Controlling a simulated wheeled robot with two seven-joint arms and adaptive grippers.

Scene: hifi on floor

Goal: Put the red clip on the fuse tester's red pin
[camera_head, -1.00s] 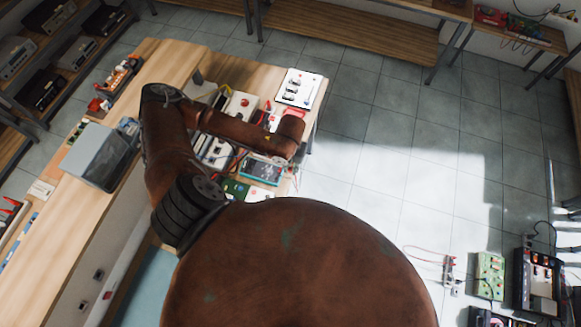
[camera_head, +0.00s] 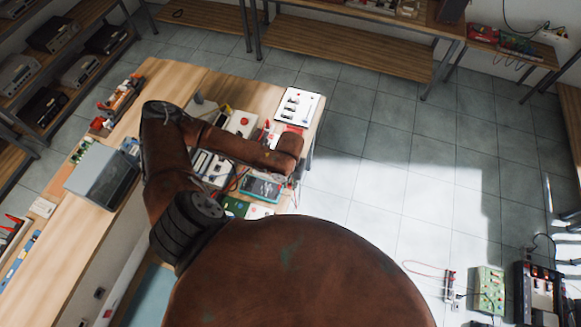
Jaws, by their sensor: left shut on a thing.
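My left arm reaches over the bench, and my left gripper (camera_head: 279,181) hangs below its rust-brown end link at the bench's right end. It is small and partly hidden by the link. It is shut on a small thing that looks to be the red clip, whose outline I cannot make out. A teal-framed device (camera_head: 261,188) lies just left of and below the gripper. I cannot tell which device is the fuse tester, and its red pin cannot be made out. My right gripper is not in view.
A white board with black parts (camera_head: 298,105) lies at the bench's far right corner. A grey box (camera_head: 100,177) stands on the bench (camera_head: 75,235) at left. A green box (camera_head: 489,291) and a black device (camera_head: 540,292) sit at lower right.

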